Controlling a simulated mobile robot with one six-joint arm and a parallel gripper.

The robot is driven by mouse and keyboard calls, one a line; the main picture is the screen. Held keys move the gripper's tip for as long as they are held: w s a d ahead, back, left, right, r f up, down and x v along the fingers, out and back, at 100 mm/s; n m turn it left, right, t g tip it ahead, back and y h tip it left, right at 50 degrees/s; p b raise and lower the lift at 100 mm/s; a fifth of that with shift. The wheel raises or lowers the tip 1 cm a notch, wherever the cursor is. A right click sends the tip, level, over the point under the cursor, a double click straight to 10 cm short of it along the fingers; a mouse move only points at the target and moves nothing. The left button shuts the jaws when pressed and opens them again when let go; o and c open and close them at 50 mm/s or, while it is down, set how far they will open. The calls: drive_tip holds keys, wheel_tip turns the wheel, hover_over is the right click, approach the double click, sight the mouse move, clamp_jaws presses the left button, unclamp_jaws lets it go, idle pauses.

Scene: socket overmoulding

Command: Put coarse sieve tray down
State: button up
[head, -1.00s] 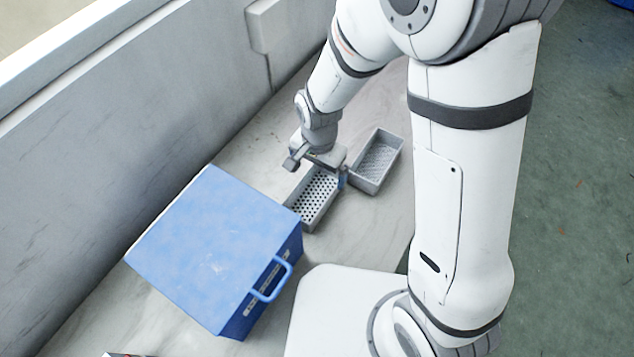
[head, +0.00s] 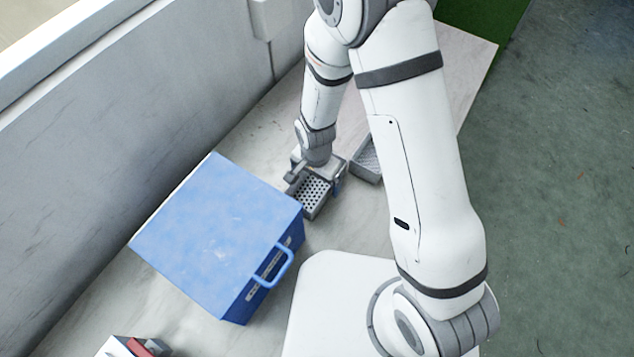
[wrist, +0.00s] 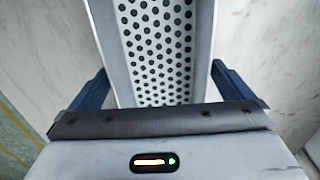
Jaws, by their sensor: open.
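The coarse sieve tray (head: 312,196) is a grey, deep-sided tray with large round holes. It appears to rest on the bench, just right of the blue box's far corner. In the wrist view its perforated floor (wrist: 158,50) runs up from the middle of the gripper body. My gripper (head: 320,178) is over the tray's far part and hides it. In the wrist view my gripper (wrist: 162,86) is open, with one dark blue finger on each side of the tray and visible gaps to its walls.
A second grey tray with finer holes (head: 367,162) stands just right, partly hidden by my arm. A large blue box with a handle (head: 215,235) stands close on the left. A wall (head: 110,140) runs behind the bench (head: 350,230). A red-and-white item (head: 135,347) lies front left.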

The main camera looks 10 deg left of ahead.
drive_tip(key=shift+c, duration=0.6)
drive_tip(key=c, duration=0.9)
drive_tip(key=shift+r, duration=0.1)
drive_tip(key=shift+c, duration=0.2)
